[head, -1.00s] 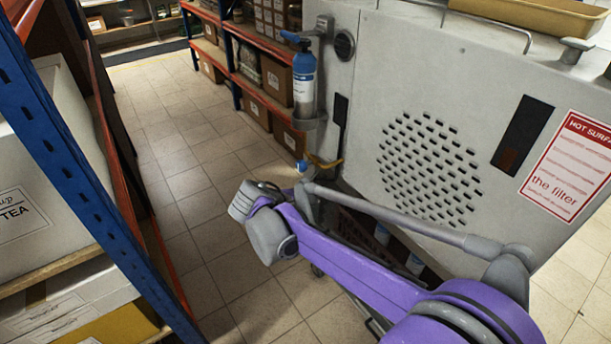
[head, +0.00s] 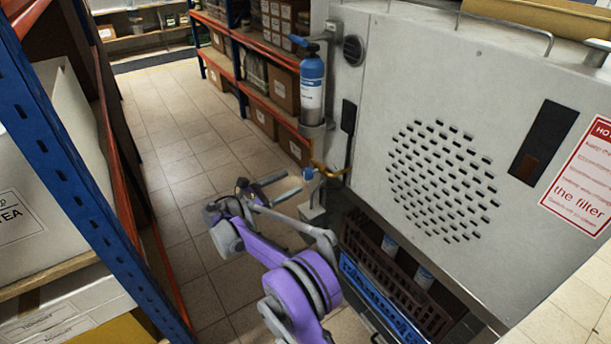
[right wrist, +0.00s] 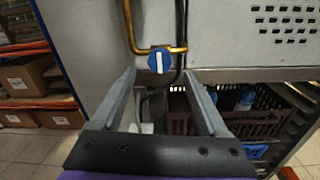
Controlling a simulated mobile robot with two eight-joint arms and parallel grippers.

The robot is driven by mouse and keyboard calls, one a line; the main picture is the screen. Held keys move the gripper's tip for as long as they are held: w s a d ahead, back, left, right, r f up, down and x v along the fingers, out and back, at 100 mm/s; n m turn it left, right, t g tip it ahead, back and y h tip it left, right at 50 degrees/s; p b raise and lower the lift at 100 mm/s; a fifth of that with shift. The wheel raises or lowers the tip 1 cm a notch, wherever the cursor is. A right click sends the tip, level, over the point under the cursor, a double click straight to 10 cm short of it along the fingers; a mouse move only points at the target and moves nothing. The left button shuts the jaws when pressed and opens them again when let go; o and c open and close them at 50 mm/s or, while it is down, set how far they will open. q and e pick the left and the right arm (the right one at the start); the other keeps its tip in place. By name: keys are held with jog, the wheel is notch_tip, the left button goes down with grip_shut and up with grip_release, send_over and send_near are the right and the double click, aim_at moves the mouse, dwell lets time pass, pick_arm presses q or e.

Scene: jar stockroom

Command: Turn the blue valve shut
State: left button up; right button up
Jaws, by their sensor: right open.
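The blue valve (head: 308,174) is a small round knob on a brass pipe at the lower left corner of the grey machine. In the right wrist view the blue valve (right wrist: 159,62) faces me, its white stripe upright across the level stretch of brass pipe (right wrist: 180,49). My right gripper (head: 292,182) is open and empty, its fingers pointing at the knob. In the right wrist view my right gripper (right wrist: 160,74) has a fingertip to each side of the knob; the tips look short of it, with no contact visible. My left gripper is not in view.
The grey machine (head: 370,150) fills the right side. A blue-topped bottle (head: 312,90) hangs on its corner above the valve. Crates (head: 375,268) sit below the machine. A blue-posted shelf (head: 50,150) stands at left, with open tiled floor (head: 170,150) between.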

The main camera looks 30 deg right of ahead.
aim_at(304, 176)
jog(key=d, duration=0.4)
jog(key=w+d, duration=0.1)
jog(key=d, duration=0.2)
grip_shut()
dwell(0.3)
